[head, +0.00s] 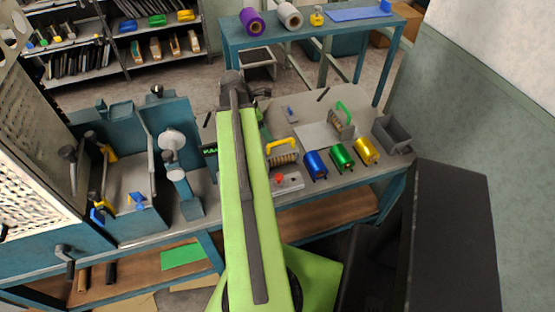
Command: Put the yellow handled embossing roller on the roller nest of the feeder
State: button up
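The yellow handled embossing roller (282,157) is on the bench, just right of my green arm, its yellow handle upward. A green handled roller (341,122) stands farther back to the right. My gripper (238,82) is at the far end of my arm, above the bench's back edge and apart from the yellow handled roller; its fingers are too small and dark to tell open from shut. A teal machine (120,160) with levers stands on the left of the bench, perhaps the feeder. I cannot make out its roller nest. My arm hides the middle of the bench.
Blue (315,164), green (342,157) and gold (366,151) foil rolls stand right of the yellow handled roller. A control box with a red button (280,179) is in front of it. A grey bin (392,135) is at the right. A rear table (232,40) holds more rolls.

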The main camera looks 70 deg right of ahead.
jog(key=b, duration=0.8)
send_near(281, 150)
jog(key=x, duration=0.5)
jog(key=shift+w+f, duration=0.2)
jog(key=shift+w, duration=0.2)
jog(key=shift+s+r, duration=0.1)
jog(key=shift+s, duration=0.05)
jog(key=b+x, duration=0.4)
jog(key=x, duration=0.1)
jog(key=shift+s+f, duration=0.2)
jog(key=shift+s, duration=0.05)
jog(key=shift+r, duration=0.2)
grip_shut()
